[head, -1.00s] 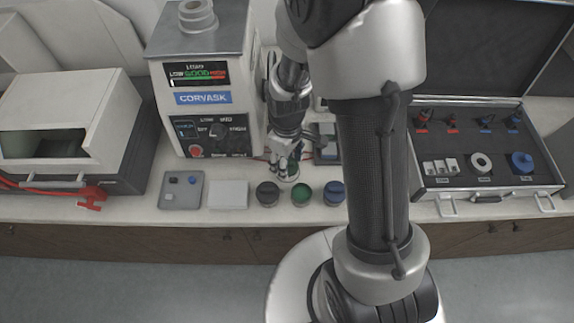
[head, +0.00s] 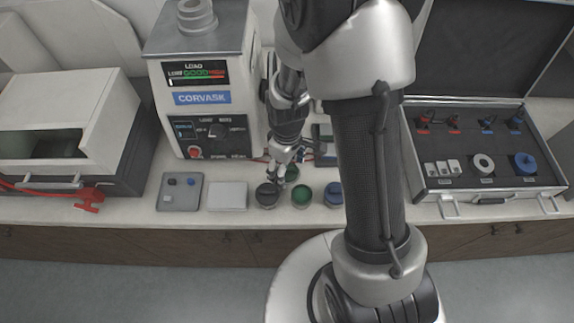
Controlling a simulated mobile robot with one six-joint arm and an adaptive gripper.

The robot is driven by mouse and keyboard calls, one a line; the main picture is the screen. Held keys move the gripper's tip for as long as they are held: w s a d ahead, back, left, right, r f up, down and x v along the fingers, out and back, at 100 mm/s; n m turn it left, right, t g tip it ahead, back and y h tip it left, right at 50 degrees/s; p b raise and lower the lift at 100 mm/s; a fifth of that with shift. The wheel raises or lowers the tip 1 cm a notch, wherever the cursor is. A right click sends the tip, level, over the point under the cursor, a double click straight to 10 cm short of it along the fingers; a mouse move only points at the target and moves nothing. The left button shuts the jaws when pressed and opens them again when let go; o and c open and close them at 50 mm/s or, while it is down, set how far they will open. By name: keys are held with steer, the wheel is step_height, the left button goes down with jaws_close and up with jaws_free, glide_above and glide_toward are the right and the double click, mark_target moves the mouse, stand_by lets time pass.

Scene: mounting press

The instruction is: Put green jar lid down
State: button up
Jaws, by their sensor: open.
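A small round green thing, apparently the green jar lid (head: 292,173), is on the bench behind the row of jars. The green jar (head: 302,193) stands in front of it, with green showing at its top. My gripper (head: 281,174) is open, pointing down close beside the lid on its left and just behind the dark jar. The fingers partly cover the lid. I cannot tell whether a finger touches it.
The dark jar (head: 267,195) and blue jar (head: 334,193) flank the green jar. Left are a white pad (head: 227,196) and a grey tray (head: 180,192). The Corvask press (head: 205,110) stands behind. An open case (head: 487,185) lies at right, partly behind my arm.

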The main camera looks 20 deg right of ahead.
steer(key=s+r+m+t+p, duration=0.1)
steer(key=s+r+m+p, duration=0.1)
steer(key=r, duration=1)
steer(key=s+r+m+t+p, duration=0.1)
steer(key=s+r+p, duration=0.2)
steer(key=r, duration=1)
steer(key=s+r+m+t, duration=0.2)
steer(key=s+r+m, duration=0.2)
steer(key=s+r, duration=0.3)
steer(key=s, duration=0.3)
steer(key=shift+r+m+t, duration=0.3)
steer(key=shift+r, duration=0.05)
steer(key=shift+s+d, duration=0.1)
steer(key=shift+d, duration=0.05)
